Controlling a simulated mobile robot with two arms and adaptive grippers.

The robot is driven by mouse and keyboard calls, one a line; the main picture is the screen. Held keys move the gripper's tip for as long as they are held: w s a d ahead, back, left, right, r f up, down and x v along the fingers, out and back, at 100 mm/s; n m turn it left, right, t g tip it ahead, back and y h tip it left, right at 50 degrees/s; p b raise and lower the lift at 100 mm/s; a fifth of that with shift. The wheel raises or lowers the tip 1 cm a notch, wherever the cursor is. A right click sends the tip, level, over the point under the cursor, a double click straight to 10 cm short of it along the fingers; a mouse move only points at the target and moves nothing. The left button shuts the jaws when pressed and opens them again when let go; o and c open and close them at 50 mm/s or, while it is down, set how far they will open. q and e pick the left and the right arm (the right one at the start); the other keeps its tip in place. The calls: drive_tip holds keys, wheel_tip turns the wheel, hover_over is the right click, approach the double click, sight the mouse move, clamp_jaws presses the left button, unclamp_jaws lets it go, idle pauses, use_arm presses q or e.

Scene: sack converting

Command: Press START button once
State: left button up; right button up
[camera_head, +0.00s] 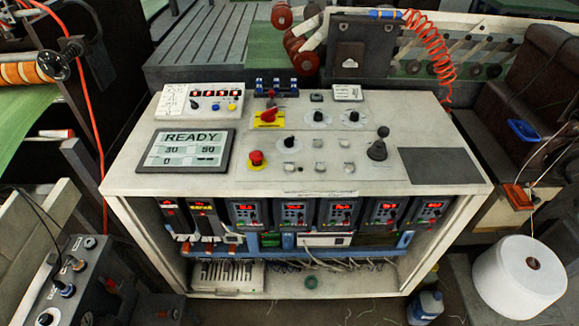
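The control console (215,178) stands in the middle, with a pale sloping top. Its display (185,149) reads READY, with 30, 50 and 0 below. Several small pale buttons sit right of centre, among them an upper one (345,143) and a lower one (320,167). A small white box (201,103) at the upper left carries lit red digits and small coloured buttons. No START label is legible, so I cannot tell which button it is. Neither of my grippers is in view, and nothing touches the panel.
A red mushroom button (256,158) on yellow, a red rotary switch (268,115) and a black joystick (378,148) stand up from the panel. A coiled orange hose (436,50) hangs behind. A white thread spool (519,277) stands at lower right. The space above the panel is clear.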

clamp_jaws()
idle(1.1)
